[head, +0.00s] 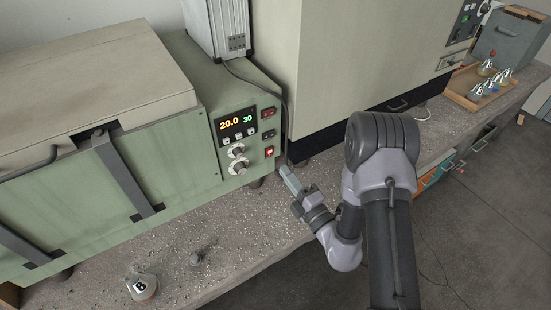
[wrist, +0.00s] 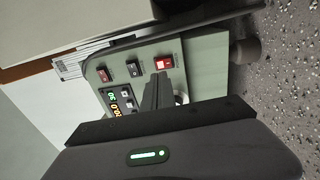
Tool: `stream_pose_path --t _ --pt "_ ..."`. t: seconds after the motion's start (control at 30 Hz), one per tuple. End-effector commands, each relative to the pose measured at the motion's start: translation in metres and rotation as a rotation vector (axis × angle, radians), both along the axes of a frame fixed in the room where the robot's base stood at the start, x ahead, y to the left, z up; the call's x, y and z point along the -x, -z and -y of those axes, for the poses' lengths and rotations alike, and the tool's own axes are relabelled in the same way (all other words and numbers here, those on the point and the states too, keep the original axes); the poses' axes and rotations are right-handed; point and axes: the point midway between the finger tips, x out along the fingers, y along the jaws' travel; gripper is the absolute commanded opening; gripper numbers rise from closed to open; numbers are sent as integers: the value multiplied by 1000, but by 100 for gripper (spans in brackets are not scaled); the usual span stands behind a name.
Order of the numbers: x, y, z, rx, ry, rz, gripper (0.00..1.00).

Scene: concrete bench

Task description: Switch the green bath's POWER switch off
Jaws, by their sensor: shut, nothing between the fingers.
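The panel has a lit display (head: 237,122), knobs and a column of three rocker switches. The lowest, a bright red switch (head: 269,152), looks lit; it also shows in the wrist view (wrist: 164,63). Above it are a black switch (head: 268,134) and a dark red switch (head: 268,112). Their labels are too small to read. My gripper (head: 284,171) is shut and empty, just in front of the panel's lower right. In the wrist view its fingertips (wrist: 162,80) point at the bright red switch.
A large beige cabinet (head: 365,50) stands right of the bath, with a dark cable (head: 286,120) hanging between them. A flask (head: 141,285) and a small grey object (head: 197,258) are on the front bench. A wooden tray (head: 462,97) with glassware is far right.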

Motion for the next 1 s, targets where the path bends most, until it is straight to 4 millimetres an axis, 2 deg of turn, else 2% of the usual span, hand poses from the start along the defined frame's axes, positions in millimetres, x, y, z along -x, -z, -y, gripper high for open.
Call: stream_pose_path --t 0.2,0.33,0.77,1.0 --pt "-34 -4 -24 1 -3 3 0" --pt "-46 -6 -32 1 -3 2 0" --pt "-52 -8 -35 1 -1 -1 0" --pt "-60 -25 -40 30 -1 -40 0"
